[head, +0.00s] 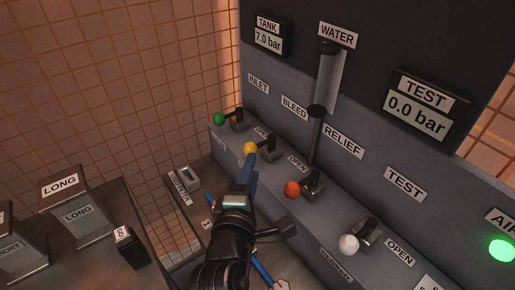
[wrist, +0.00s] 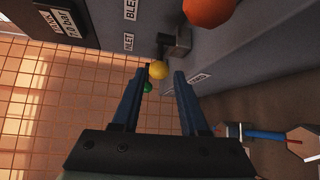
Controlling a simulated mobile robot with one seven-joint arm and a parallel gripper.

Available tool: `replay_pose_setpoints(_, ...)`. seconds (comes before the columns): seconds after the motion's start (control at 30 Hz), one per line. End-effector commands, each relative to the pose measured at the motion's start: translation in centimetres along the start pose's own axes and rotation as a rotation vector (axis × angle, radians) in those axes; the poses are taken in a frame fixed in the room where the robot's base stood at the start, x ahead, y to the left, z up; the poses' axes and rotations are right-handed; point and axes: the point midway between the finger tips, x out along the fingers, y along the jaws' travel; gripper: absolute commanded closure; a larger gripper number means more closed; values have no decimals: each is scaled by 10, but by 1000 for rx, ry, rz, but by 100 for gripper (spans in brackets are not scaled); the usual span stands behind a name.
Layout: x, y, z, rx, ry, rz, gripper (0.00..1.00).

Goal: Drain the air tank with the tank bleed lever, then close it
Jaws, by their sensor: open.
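The bleed lever has a yellow knob (head: 250,148) and a dark arm, below the BLEED label (head: 294,107). An OPEN label (head: 263,135) is beside it, partly hidden. The tank display (head: 269,38) reads 7.0 bar. My gripper (head: 252,163) is at the yellow knob in the head view.
A green knob (head: 219,119) is at the left, and an orange knob (head: 292,189) and a white knob (head: 349,244) are at the right. The test display (head: 417,113) reads 0.0 bar. A green light (head: 502,250) glows at the right.

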Motion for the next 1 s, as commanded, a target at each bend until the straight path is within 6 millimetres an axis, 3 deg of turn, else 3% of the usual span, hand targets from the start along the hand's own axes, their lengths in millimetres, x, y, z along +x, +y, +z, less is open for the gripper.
replay_pose_setpoints(0.2,42,1,1,1,-2,1,56)
replay_pose_setpoints(0.4,65,0,0,1,-1,0,56)
replay_pose_setpoints(0.83,73,0,0,2,0,1,56)
replay_pose_setpoints(0.87,73,0,0,2,0,1,58)
replay_pose_setpoints(1.0,73,0,0,2,0,1,84)
